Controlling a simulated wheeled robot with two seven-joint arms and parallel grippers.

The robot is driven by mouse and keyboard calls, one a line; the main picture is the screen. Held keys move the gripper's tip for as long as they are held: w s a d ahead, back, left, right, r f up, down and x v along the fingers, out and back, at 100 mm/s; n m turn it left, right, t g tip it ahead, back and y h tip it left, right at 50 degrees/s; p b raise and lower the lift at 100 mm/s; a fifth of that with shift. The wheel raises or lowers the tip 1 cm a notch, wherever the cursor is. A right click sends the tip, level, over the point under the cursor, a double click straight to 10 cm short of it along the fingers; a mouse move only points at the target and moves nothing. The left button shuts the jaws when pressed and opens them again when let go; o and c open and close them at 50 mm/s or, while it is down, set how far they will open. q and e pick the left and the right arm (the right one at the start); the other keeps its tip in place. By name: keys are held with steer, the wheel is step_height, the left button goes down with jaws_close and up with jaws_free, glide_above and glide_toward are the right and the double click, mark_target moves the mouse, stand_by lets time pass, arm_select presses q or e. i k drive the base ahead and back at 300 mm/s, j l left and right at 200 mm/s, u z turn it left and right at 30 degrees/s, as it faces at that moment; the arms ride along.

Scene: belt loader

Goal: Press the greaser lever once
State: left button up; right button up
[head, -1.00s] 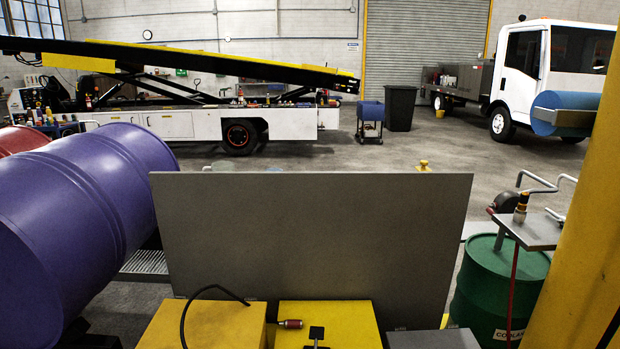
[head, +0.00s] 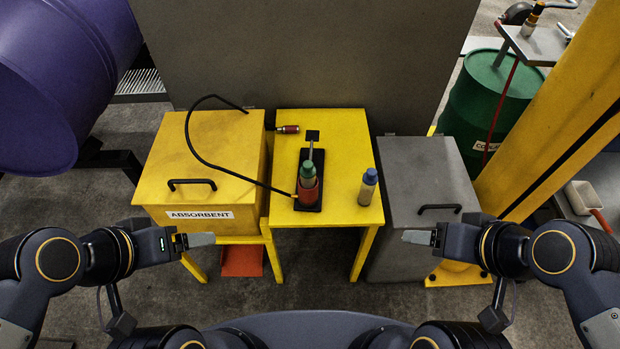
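The greaser (head: 308,187) stands on a black base on the yellow table (head: 341,200), with a red body and a green top. Its lever (head: 312,140) rises behind the green top and ends in a flat black pad. My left gripper (head: 205,239) is in front of the yellow bin, left of the table. My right gripper (head: 412,237) is in front of the grey bin, right of the table. Both are apart from the greaser; their finger gaps cannot be made out.
A blue-capped bottle (head: 368,188) stands on the table right of the greaser. The yellow ABSORBENT bin (head: 204,150) is at left and a grey lidded bin (head: 424,175) at right. A grey panel (head: 300,60) stands behind. A yellow post (head: 555,115) rises at right.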

mark_target(311, 136)
steer(key=i+u, duration=0.2)
steer(key=u, duration=0.15)
steer(key=i+l+u, duration=0.15)
steer(key=u, duration=0.2)
steer(key=i+l+u, duration=0.2)
steer(key=u, duration=0.15)
